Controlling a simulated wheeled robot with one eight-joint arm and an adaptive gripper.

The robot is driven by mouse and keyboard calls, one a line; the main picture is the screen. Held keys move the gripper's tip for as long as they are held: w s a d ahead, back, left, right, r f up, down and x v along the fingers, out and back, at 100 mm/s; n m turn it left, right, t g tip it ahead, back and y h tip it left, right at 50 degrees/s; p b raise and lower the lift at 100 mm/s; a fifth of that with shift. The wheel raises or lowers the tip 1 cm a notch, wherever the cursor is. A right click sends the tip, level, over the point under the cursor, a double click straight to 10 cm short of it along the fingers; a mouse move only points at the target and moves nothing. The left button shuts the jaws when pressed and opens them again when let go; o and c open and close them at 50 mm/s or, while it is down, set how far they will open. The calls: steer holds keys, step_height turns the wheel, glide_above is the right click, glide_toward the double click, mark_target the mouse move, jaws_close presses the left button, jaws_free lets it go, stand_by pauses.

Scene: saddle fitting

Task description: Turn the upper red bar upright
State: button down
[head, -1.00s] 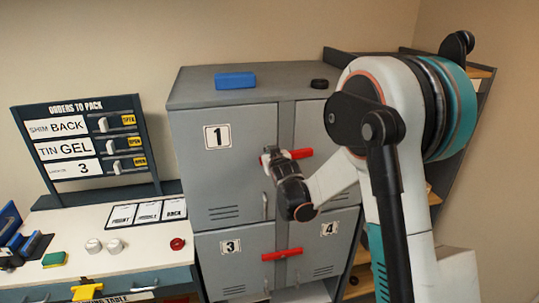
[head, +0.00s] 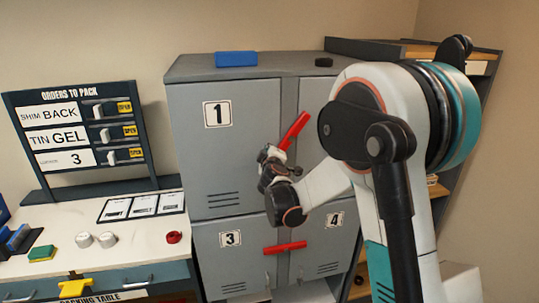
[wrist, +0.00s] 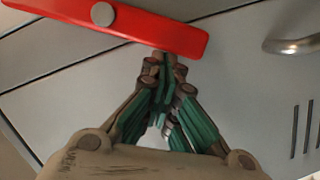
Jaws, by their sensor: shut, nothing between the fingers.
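The upper red bar (head: 294,130) is on the front of the grey locker, between the doors of the top row. It is tilted, its upper end leaning to the right and its lower end near my gripper (head: 270,158). In the wrist view the red bar (wrist: 120,22) crosses the top, with a grey round pivot on it. My gripper (wrist: 166,62) is shut and empty, its fingertips at the lower edge of the bar near one end, seemingly touching it. The lower red bar (head: 285,248) lies level between the lower doors.
A metal door handle (wrist: 292,45) sits close to the right of my gripper in the wrist view. A blue block (head: 236,59) and a dark round object (head: 323,62) rest on the locker top. A packing table (head: 125,255) with an order board (head: 85,138) stands at left.

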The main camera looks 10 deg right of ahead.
steer(key=d+f+n+b, duration=0.1)
steer(key=f+n+b, duration=0.1)
steer(key=d+f+n+t+h+b, duration=0.1)
steer(key=n+b, duration=0.1)
steer(key=b, duration=0.1)
steer(key=shift+d+f+n, duration=0.35)
steer(key=shift+d+n, duration=0.05)
stand_by(0.6)
